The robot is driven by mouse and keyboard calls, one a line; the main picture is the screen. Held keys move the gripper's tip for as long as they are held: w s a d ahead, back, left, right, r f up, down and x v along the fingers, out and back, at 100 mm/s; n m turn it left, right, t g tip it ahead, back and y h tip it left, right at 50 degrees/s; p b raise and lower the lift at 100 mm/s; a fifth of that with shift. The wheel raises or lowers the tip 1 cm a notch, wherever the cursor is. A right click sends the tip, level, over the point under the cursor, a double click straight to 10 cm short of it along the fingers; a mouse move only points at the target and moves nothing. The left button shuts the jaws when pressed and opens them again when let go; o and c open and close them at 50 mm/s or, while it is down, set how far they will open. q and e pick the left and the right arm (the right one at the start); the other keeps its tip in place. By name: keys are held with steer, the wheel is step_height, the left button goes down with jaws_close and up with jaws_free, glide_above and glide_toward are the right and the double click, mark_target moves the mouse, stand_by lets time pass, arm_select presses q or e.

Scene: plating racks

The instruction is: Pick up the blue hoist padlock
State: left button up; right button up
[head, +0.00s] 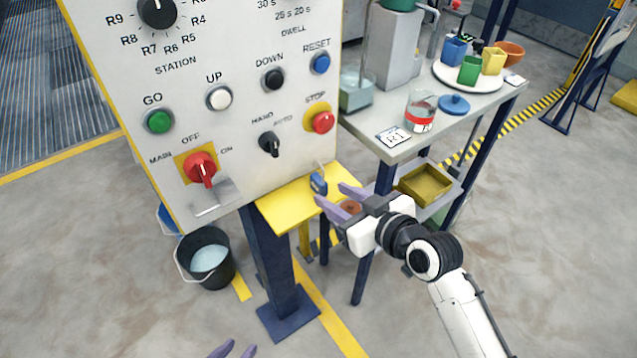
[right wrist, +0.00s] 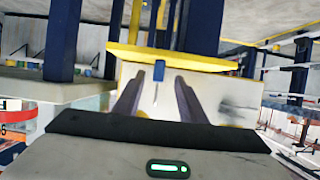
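The control panel (head: 235,70) with knobs and buttons stands behind the ledge. A side table (head: 470,103) with a jar (head: 420,110) and a plate of coloured cups is at the right. A black bucket (head: 207,258) stands on the floor at left, beside the dark blue post (head: 272,260).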

mark_target(325, 188)
steer(key=shift+r+x, duration=0.1)
steer(key=shift+x, duration=1.4)
steer(key=shift+r+x, duration=0.15)
steer(key=shift+x, duration=1.35)
steer(key=shift+w, duration=0.15)
steer(key=shift+c, duration=0.5)
jaws_close()
